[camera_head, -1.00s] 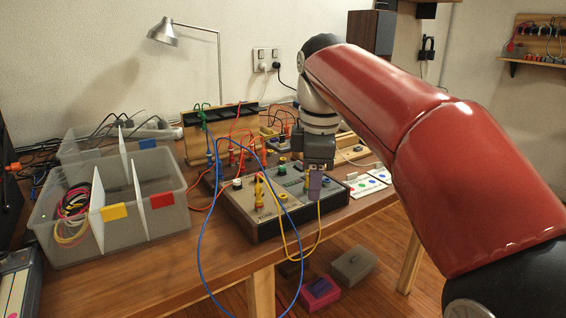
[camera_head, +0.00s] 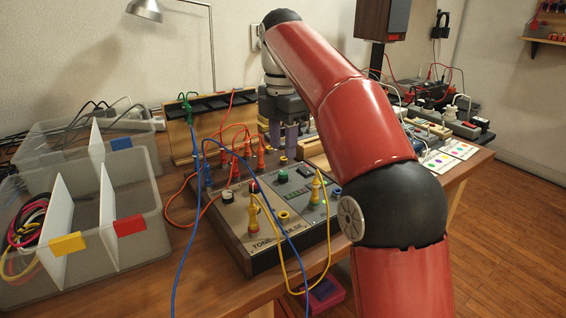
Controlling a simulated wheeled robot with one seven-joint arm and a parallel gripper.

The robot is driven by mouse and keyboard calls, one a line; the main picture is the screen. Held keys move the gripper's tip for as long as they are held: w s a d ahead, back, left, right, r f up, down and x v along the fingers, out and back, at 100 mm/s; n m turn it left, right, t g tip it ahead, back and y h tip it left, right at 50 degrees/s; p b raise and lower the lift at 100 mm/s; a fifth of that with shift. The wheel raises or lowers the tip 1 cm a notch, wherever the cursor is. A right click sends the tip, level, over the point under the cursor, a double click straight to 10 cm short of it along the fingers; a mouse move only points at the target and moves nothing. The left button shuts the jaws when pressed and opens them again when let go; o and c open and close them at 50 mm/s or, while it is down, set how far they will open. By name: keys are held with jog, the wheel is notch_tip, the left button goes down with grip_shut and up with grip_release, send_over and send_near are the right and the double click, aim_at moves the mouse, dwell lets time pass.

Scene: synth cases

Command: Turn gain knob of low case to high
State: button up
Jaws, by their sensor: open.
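A low synth case (camera_head: 262,262) with a dark front side and a grey sloped panel sits on the table. Its front edge lettering is partly covered by cables. A pale-topped black knob (camera_head: 228,196) stands at the panel's left and a green-topped knob (camera_head: 282,176) near its middle back. I cannot read which knob is the gain knob. Yellow plugs (camera_head: 316,187) stand in the panel. My gripper (camera_head: 283,142) points down with two purple fingers, apart and empty. It is over the rear of the case, behind the green-topped knob; its height there is hard to tell.
Blue, orange and yellow cables loop over the case. A wooden rack (camera_head: 180,137) stands behind it. A clear divided bin (camera_head: 140,225) is at left. More devices (camera_head: 435,130) and cards with coloured dots (camera_head: 461,150) lie at back right.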

aim_at(283, 173)
notch_tip(283, 173, down, 6)
jog(key=shift+s+f+b, duration=0.1)
jog(key=shift+f+b, duration=0.1)
jog(key=shift+b, duration=0.65)
grip_shut()
